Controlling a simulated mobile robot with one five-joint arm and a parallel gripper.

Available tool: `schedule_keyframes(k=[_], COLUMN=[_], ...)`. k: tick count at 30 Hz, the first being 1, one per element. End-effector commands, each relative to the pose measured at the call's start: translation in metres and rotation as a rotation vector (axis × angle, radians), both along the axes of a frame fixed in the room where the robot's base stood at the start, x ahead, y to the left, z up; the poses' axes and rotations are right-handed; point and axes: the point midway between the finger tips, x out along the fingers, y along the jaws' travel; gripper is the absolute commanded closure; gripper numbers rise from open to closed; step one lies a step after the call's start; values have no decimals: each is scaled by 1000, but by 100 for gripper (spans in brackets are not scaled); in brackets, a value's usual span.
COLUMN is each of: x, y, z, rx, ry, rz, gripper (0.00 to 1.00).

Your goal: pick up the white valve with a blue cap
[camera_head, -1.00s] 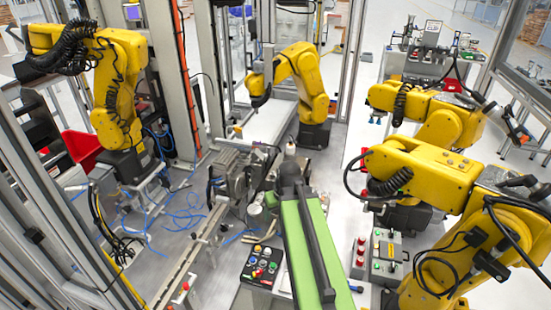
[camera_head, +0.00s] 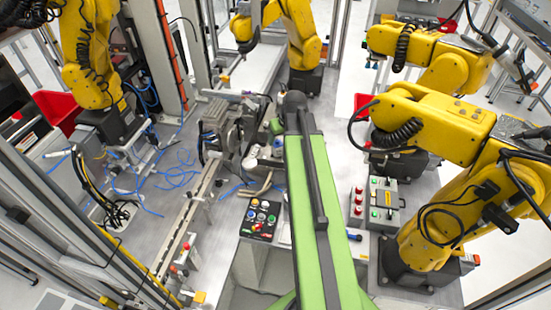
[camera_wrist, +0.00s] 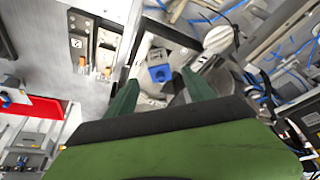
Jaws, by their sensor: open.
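A small blue cap (camera_wrist: 160,72) on a pale grey-white body, which looks like the valve, shows in the wrist view just beyond and between my fingertips. My gripper (camera_wrist: 159,78) is open, with one dark green finger on each side of the blue cap and a visible gap between them. I cannot tell how far below the fingertips the valve lies.
A round beige item (camera_wrist: 218,38) lies right of the valve in the wrist view. In the head view, a button panel (camera_head: 261,219) is left of my arm, a grey control box (camera_head: 378,203) is right of it, and a grey machine (camera_head: 225,125) and several yellow robot arms stand around.

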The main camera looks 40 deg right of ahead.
Motion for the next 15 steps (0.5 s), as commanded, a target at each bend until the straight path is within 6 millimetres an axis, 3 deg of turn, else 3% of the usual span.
schedule_keyframes(k=[1,3,10,15], x=[5,10,13,22], y=[-2,-4,-5,-8], z=[-21,-31,-33,-54], rx=[0,-1,0,0], ry=[0,0,0,0], rz=[0,-1,-3,-3], gripper=[38,38,38,38])
